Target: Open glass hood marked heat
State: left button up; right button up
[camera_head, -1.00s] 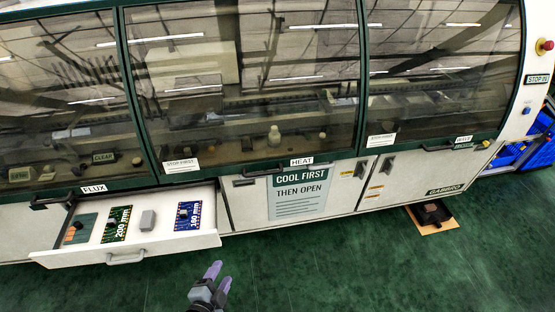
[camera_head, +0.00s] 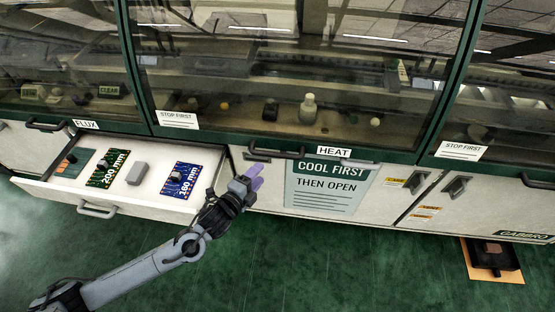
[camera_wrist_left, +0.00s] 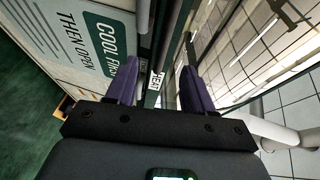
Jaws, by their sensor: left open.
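The glass hood marked heat (camera_head: 290,80) is closed, its HEAT label (camera_head: 335,152) on the lower green frame. Its dark bar handle (camera_head: 277,152) runs along that lower edge. My left gripper (camera_head: 256,177) is just below the handle's left end, with purple fingers pointing up toward the hood. In the left wrist view, the fingers (camera_wrist_left: 160,66) are apart with nothing gripped. The HEAT label (camera_wrist_left: 155,83) shows between them, beyond the tips. Contact with the handle cannot be made out. My right gripper is not in view.
An open drawer (camera_head: 125,201) with boards and a grey block sticks out at left, close to my left arm. A "cool first then open" notice (camera_head: 320,188) is on the cabinet below the hood. A black object on a brown board (camera_head: 492,262) lies on the green floor.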

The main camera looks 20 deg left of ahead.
aim_at(274, 157)
pick_arm(q)
jog(key=x, duration=0.3)
jog(key=b+x, duration=0.1)
jog(key=x, duration=0.7)
jog(key=shift+w+d+r, duration=0.15)
jog(key=shift+w+r, duration=0.15)
jog(key=shift+r, duration=0.05)
jog(key=shift+c, duration=0.3)
grip_shut()
